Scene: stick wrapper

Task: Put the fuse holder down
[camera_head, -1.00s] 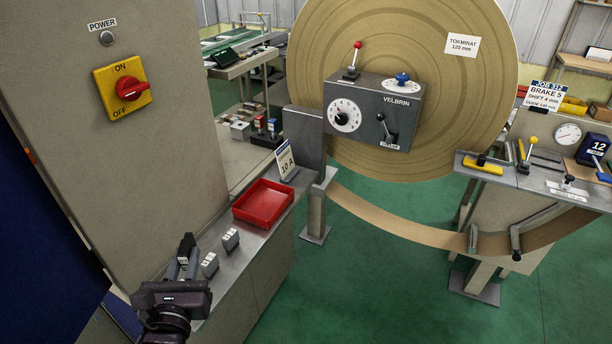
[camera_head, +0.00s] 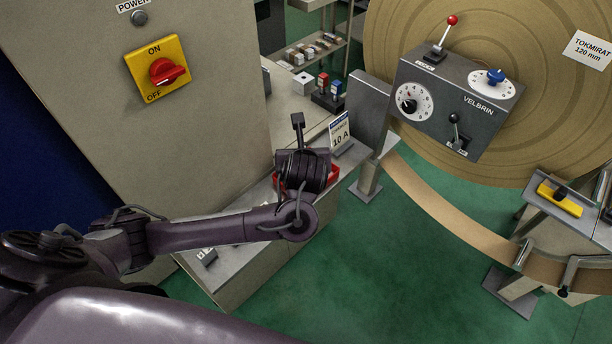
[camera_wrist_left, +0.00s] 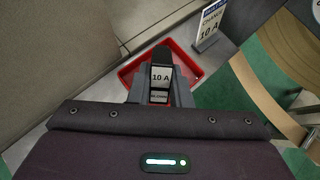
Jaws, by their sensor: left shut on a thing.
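My left gripper (camera_wrist_left: 160,96) is shut on the fuse holder (camera_wrist_left: 160,74), a grey block with a dark top and a white "10 A" label. In the left wrist view, the held fuse holder is in front of the red tray (camera_wrist_left: 126,73), whose rim shows on both sides of it. The gap between holder and tray floor cannot be judged. In the head view, my left wrist (camera_head: 303,172) covers most of the red tray (camera_head: 334,174). My right gripper is not in view.
A "10 A" sign (camera_head: 341,135) stands behind the tray on the grey bench; it also shows in the left wrist view (camera_wrist_left: 209,24). A small grey block (camera_head: 207,256) lies on the near bench. The cabinet with the power switch (camera_head: 167,71) is at left.

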